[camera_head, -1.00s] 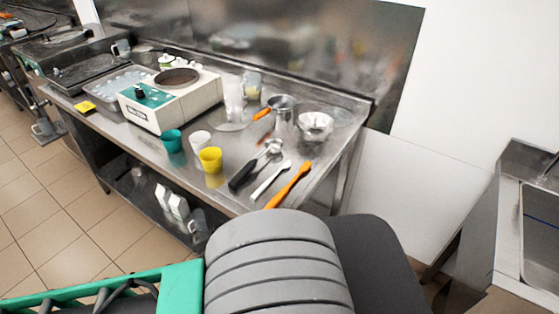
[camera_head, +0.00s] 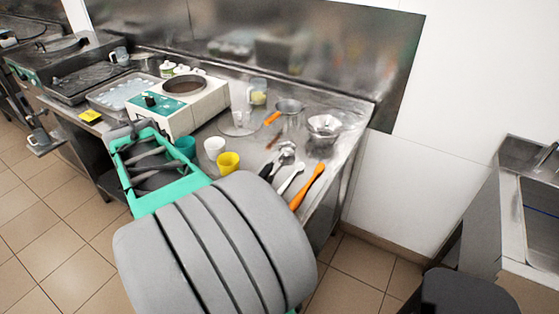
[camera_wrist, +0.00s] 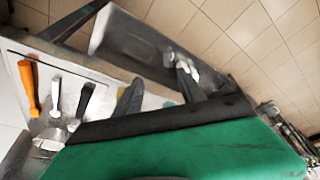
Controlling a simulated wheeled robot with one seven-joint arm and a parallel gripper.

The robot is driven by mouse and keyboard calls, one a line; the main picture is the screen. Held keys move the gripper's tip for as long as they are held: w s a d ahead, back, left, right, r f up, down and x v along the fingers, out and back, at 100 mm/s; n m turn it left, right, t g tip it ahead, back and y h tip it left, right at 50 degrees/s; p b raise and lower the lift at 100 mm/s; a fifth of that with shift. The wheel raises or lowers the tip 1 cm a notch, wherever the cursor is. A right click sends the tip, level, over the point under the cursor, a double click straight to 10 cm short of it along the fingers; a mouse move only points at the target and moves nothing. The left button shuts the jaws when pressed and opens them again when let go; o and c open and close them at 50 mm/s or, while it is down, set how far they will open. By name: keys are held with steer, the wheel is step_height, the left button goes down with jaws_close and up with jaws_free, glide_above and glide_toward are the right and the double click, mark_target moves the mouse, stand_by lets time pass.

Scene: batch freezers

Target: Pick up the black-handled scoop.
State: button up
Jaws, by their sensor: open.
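The black-handled scoop lies on the steel table, its black handle (camera_head: 267,169) beside the white-handled tool and its metal bowl pointing toward the back. In the head view, the lower handle is close to my grey arm link. In the wrist view, the black handle (camera_wrist: 85,99) lies left of my gripper (camera_wrist: 160,74), clear of both dark fingers. My gripper is open and empty over the table's front edge area.
A white-handled tool (camera_head: 290,178) and an orange spatula (camera_head: 308,187) lie right of the scoop. Yellow (camera_head: 228,163), white (camera_head: 214,147) and teal (camera_head: 186,146) cups stand left. A metal bowl (camera_head: 323,128) and a white machine (camera_head: 178,104) stand farther back.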

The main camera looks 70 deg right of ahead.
steer(key=s+d+m+g, duration=0.1)
steer(key=s+d+m, duration=0.3)
steer(key=d, duration=0.7)
steer(key=m+g+h+p, duration=0.1)
steer(key=m+g, duration=0.1)
steer(key=m, duration=0.3)
glide_toward(266, 169)
steer(key=shift+s+d+f, duration=0.1)
steer(key=shift+s+f, duration=0.35)
steer(key=shift+f, duration=0.15)
steer(key=x, duration=0.2)
steer(key=p+x, duration=0.1)
steer(key=x, duration=0.2)
steer(key=p+x, duration=0.1)
steer(key=x, duration=0.1)
steer(key=shift+w+d+f, duration=0.15)
steer(key=shift+w+f, duration=0.15)
steer(key=shift+w, duration=0.05)
jaws_close()
